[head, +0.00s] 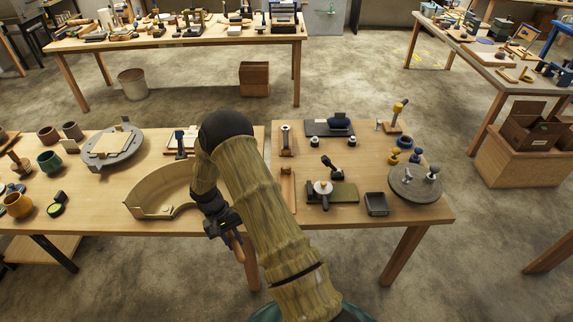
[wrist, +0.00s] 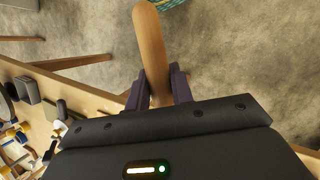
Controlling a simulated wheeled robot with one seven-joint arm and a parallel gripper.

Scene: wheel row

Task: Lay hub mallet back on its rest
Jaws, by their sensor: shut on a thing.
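My gripper (head: 232,238) is shut on a rounded wooden handle (head: 239,251), which I take to be the hub mallet. It hangs just off the front edge of the workbench, above the floor. In the wrist view the dark fingers (wrist: 160,88) clasp the pale brown handle (wrist: 150,40) from both sides, and its rounded end points away from my gripper. No mallet head can be made out; that part may be hidden by my gripper. I cannot tell for sure which fixture is the mallet's rest. A narrow wooden piece (head: 288,188) lies right of my arm.
A curved wooden wall (head: 158,196) stands left of my gripper. The right bench holds a round grey disc (head: 414,184), a dark open box (head: 376,205) and a yellow-topped tool (head: 399,108) on a wooden base. My arm covers the middle. Bare wood shows along the right bench's front.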

